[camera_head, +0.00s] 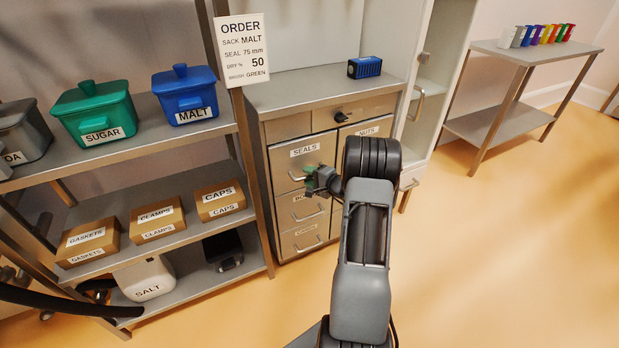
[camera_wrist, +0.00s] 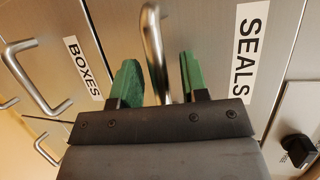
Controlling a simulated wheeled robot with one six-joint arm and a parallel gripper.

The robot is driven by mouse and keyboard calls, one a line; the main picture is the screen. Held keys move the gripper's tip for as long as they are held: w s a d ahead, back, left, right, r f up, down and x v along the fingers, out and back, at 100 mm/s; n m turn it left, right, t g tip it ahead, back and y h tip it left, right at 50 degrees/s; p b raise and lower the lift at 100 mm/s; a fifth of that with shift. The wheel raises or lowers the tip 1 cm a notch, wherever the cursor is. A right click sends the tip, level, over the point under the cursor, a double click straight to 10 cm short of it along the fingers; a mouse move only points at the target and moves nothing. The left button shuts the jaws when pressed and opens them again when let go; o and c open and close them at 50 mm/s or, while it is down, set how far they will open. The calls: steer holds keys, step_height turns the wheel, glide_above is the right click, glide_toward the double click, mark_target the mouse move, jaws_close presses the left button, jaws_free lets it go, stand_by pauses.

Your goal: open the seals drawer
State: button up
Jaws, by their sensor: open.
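The seals drawer (camera_head: 285,160) is the top left drawer of the metal cabinet, and its front looks flush, so it appears shut. It also shows in the wrist view (camera_wrist: 215,35), rotated, with its bar handle (camera_wrist: 153,40). My gripper (camera_head: 314,181) is in front of the drawer, at the handle. In the wrist view my gripper (camera_wrist: 160,82) is open, with one green fingertip on each side of the handle bar. Part of the handle is hidden behind the gripper body.
The boxes drawer (camera_wrist: 60,75) lies beside the seals drawer in the wrist view, with its own handle (camera_wrist: 38,85). A dark knob (camera_wrist: 298,148) is at the lower right. A shelf (camera_head: 150,150) stands left of the cabinet. A blue box (camera_head: 364,67) sits on top. Open floor (camera_head: 500,250) lies right.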

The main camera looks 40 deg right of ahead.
steer(key=shift+c, duration=0.4)
jaws_close()
